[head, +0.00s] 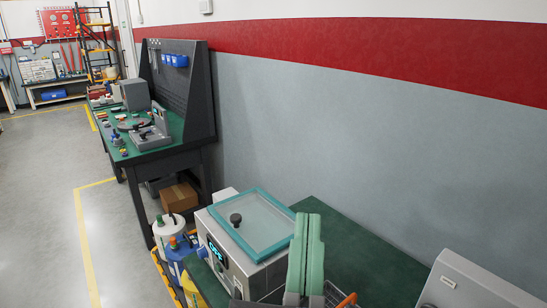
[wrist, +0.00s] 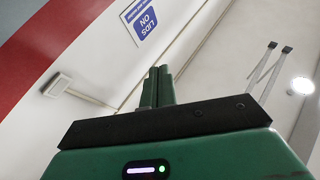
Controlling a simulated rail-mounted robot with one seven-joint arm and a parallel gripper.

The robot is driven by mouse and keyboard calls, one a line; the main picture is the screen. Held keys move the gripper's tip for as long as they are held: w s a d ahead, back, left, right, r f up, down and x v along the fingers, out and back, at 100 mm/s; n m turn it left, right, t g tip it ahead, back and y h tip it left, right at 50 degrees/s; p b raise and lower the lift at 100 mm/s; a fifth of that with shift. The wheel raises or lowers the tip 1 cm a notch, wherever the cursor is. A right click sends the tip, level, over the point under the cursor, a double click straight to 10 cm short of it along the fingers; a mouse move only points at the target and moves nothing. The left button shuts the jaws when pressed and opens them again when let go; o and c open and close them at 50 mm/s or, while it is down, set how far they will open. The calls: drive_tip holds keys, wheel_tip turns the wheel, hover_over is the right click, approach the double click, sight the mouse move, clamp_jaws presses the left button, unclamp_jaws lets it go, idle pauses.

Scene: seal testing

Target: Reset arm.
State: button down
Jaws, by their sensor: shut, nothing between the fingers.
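In the wrist view my gripper (wrist: 160,72) has its two green fingers side by side, shut with nothing between them. They point up past the red-striped wall towards the ceiling. The green gripper body with a lit strip and a green light fills the bottom of that view. In the head view, a pale green upright pair of slabs (head: 305,250) at the lower middle appears to be the same fingers, in front of the near bench. The rest of my arm is mostly out of view.
A grey box-shaped device (head: 245,235) with a teal-framed clear lid stands beside the slabs on the green-topped near bench (head: 370,250). A grey housing (head: 475,280) is at lower right. Containers (head: 172,240) stand at left. A blue "NO LIDS" sign (wrist: 140,18) hangs above. The left floor is clear.

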drive_tip(key=s+a+r+n+t+y+p, duration=0.2)
drive_tip(key=s+a+r+n+y, duration=0.15)
drive_tip(key=r, duration=0.45)
wheel_tip(320, 180, up, 34)
drive_tip(key=p, duration=3.5)
drive_tip(key=shift+w+a+m, duration=0.25)
drive_tip(key=shift+m, duration=0.2)
drive_tip(key=shift+r+y, duration=0.1)
drive_tip(key=shift+y, duration=0.15)
